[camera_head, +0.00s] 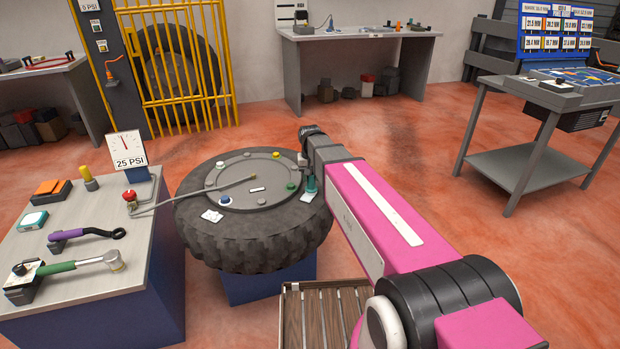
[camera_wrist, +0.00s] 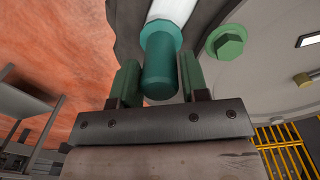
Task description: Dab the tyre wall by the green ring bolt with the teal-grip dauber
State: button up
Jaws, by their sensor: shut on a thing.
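The tyre (camera_head: 253,252) lies flat on a blue stand, with a grey wheel disc (camera_head: 237,194) in its middle. The green ring bolt (camera_head: 292,187) is on the disc's right side; it also shows in the wrist view (camera_wrist: 229,43). My gripper (camera_wrist: 160,80) is shut on the teal-grip dauber (camera_wrist: 160,68), which lies between its two green fingers. In the head view the dauber (camera_head: 311,184) is upright at the tyre wall, just right of the green bolt. The dauber's tip is hidden, so I cannot tell whether it touches the rubber.
A grey bench (camera_head: 85,263) at left holds a wrench, a hammer and a 25 PSI gauge (camera_head: 126,150). A hose (camera_head: 190,197) crosses the disc. A slatted crate (camera_head: 325,318) stands in front.

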jog(key=shift+w+d, duration=0.1)
jog(key=shift+w, duration=0.1)
jog(key=shift+s, duration=0.2)
jog(key=shift+s+a+f, duration=0.15)
jog(key=shift+s+a, duration=0.3)
jog(key=shift+s, duration=0.3)
jog(key=shift+w, duration=0.1)
jog(key=shift+w+d, duration=0.55)
jog(key=shift+w, duration=0.3)
jog(key=shift+s+a, duration=0.1)
jog(key=shift+s, duration=0.05)
jog(key=shift+s+a, duration=0.45)
jog(key=shift+s, duration=0.15)
